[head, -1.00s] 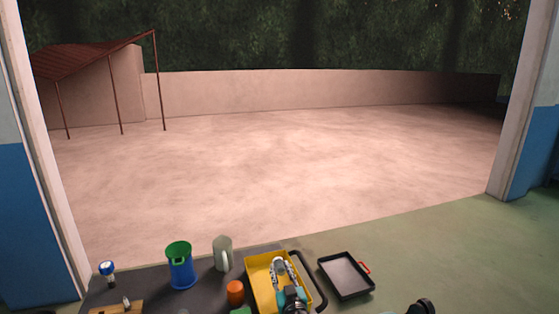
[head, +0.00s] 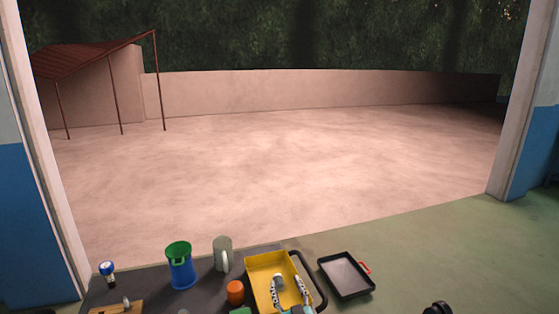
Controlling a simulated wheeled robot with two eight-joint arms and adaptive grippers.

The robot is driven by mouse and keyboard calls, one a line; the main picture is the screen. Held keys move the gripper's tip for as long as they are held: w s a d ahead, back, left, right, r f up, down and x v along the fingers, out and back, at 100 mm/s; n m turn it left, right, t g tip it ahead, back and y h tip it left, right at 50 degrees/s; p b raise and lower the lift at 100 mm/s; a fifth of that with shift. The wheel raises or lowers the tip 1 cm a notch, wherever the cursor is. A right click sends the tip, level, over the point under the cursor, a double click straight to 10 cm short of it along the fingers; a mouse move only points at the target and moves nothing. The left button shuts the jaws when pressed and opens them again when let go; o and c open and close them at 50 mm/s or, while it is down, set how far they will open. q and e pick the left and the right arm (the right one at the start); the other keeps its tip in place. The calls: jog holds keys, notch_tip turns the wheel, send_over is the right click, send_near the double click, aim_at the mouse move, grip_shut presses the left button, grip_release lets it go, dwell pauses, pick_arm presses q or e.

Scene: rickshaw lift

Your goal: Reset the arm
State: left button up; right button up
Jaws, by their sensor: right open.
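My right gripper (head: 287,283) is in the head view at the bottom, right of centre. Its two pale fingers are spread apart and point away from me, over the near part of the yellow tray (head: 264,261). A small round grey thing (head: 279,279) shows in the tray close to the left finger. I cannot tell whether they touch. The gripper's base is cut off by the bottom edge. My left gripper is not in view.
On the dark cart are a blue cup with a green rim (head: 181,271), a grey-green mug (head: 222,254), an orange object (head: 235,292) and a blue-and-white flashlight (head: 107,272). A black handle curves right of the tray. A black shallow tray (head: 346,275) is beyond it.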

jog(key=shift+s, duration=0.15)
jog(key=shift+d, duration=0.1)
jog(key=s+d+r+m+g+h, duration=0.2)
jog(key=s+d+r+h, duration=0.2)
jog(key=d, duration=0.4)
jog(key=s+d+r+m+g+h, duration=0.1)
jog(key=s+d+r+m+h, duration=0.25)
jog(key=d, duration=0.45)
jog(key=s+f+n+g+y, duration=0.1)
jog(key=s+f+g, duration=0.2)
jog(key=s, duration=0.8)
jog(key=s+f+g+y, duration=0.2)
jog(key=s+f+g, duration=0.1)
jog(key=s, duration=0.9)
jog(key=shift+s+a+f+n+g, duration=0.15)
jog(key=shift+a+n+g, duration=0.15)
jog(key=shift+g, duration=0.4)
